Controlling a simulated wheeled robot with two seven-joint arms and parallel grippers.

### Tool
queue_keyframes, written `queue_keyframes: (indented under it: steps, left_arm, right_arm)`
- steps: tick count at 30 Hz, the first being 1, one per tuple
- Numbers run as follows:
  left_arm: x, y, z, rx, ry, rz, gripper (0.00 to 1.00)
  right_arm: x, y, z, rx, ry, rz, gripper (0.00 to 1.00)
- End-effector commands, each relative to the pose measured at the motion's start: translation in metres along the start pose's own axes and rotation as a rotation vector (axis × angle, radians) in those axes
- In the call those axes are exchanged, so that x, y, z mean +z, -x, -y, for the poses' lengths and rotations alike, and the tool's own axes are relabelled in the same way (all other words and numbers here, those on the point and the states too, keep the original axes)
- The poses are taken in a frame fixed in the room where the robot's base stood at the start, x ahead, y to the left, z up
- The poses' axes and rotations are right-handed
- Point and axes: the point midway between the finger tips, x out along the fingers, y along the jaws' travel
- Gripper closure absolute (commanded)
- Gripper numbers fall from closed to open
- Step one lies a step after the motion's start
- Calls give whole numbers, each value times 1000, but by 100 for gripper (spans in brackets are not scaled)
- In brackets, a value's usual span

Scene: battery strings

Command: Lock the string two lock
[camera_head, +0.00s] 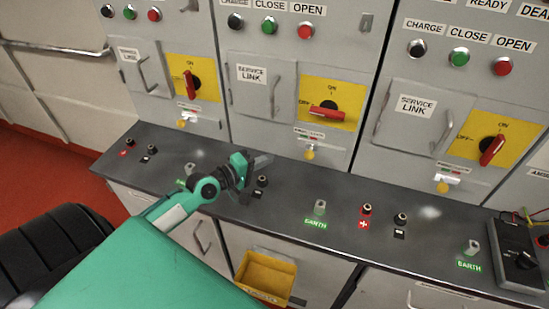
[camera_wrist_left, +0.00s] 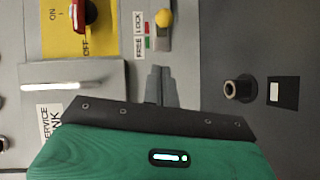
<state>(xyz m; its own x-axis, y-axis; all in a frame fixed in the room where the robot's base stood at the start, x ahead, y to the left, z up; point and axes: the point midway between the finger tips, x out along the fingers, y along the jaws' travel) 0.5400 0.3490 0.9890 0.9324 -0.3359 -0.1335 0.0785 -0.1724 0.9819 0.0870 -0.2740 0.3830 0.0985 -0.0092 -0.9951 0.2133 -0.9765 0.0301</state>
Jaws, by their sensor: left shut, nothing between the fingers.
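The middle cabinet's lock (camera_head: 309,152) is a small grey fitting with a yellow knob under a label strip. In the left wrist view the yellow knob (camera_wrist_left: 164,18) is at the top, beside FREE and LOCK lettering with green and red marks. Whether it is locked is unclear. My left gripper (camera_head: 264,160) is shut and empty, left of the knob and apart from it, above the bench. Its fingers (camera_wrist_left: 160,85) point at the cabinet's lower front in the wrist view. The middle cabinet's red switch handle (camera_head: 327,112) lies level on a yellow plate. My right gripper is out of view.
Similar locks sit on the left cabinet (camera_head: 183,121) and right cabinet (camera_head: 443,186). A black terminal (camera_head: 262,181) stands on the dark bench near the gripper, with an earth post (camera_head: 319,207) to its right. A meter (camera_head: 517,260) lies at the right end. A yellow bin (camera_head: 265,275) is below.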

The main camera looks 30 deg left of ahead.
Motion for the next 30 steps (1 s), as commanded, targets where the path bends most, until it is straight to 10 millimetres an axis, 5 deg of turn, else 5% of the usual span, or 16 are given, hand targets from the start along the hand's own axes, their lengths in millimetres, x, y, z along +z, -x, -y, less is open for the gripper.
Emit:
queue_keyframes:
  steps: [10,18,30]
  left_arm:
    - [0,34,1,0,0,0,100]
    - [0,38,-1,1,1,1,100]
    - [0,38,-1,1,0,0,100]
  right_arm:
    - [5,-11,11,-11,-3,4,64]
    - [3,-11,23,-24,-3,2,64]
    - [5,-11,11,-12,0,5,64]
